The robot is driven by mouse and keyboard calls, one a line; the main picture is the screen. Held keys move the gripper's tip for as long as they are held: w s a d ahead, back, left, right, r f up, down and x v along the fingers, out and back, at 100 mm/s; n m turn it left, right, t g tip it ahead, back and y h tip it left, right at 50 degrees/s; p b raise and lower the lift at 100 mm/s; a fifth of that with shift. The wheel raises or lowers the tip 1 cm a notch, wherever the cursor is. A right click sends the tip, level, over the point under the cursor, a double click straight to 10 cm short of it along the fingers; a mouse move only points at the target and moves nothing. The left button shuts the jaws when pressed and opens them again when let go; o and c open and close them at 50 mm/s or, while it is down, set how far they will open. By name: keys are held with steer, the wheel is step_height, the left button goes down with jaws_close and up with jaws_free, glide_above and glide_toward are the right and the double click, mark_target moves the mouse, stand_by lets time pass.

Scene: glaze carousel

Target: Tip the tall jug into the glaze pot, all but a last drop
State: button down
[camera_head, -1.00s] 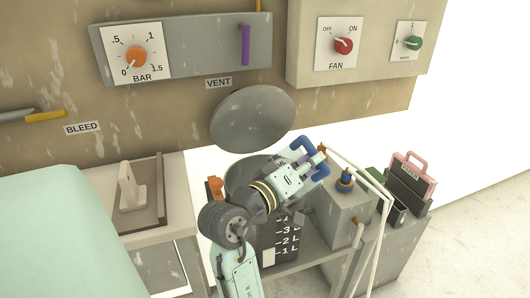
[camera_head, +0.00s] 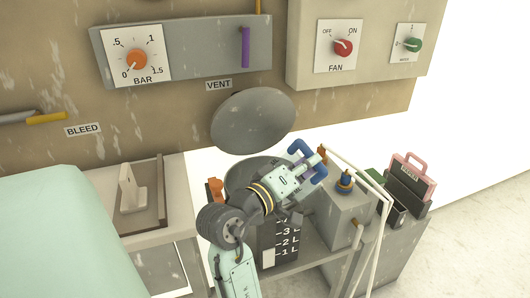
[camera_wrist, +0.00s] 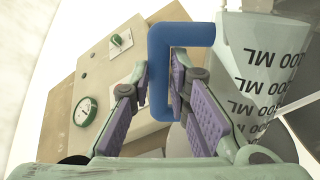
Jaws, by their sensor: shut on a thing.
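My gripper (camera_head: 313,167) is shut on the blue handle (camera_wrist: 158,80) of the tall jug, with one finger on each side of it. In the head view the handle (camera_head: 300,150) shows beyond my fingers; I cannot make out the jug's body there. The dark grey glaze pot (camera_head: 238,176) stands behind my arm, with litre marks on its front. My wrist hides part of its mouth. No poured liquid is visible.
The pot's round grey lid (camera_head: 253,120) stands raised behind it. A pink-handled case (camera_head: 410,175) stands farther right.

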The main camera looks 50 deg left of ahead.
steer(key=shift+a+f+n, duration=0.3)
steer(key=shift+a+n, duration=0.05)
steer(key=shift+n, duration=0.15)
stand_by(0.3)
steer(key=shift+a+r+n+p, duration=0.1)
steer(key=shift+a+n+p, duration=0.65)
steer(key=shift+n+p, duration=0.15)
stand_by(0.5)
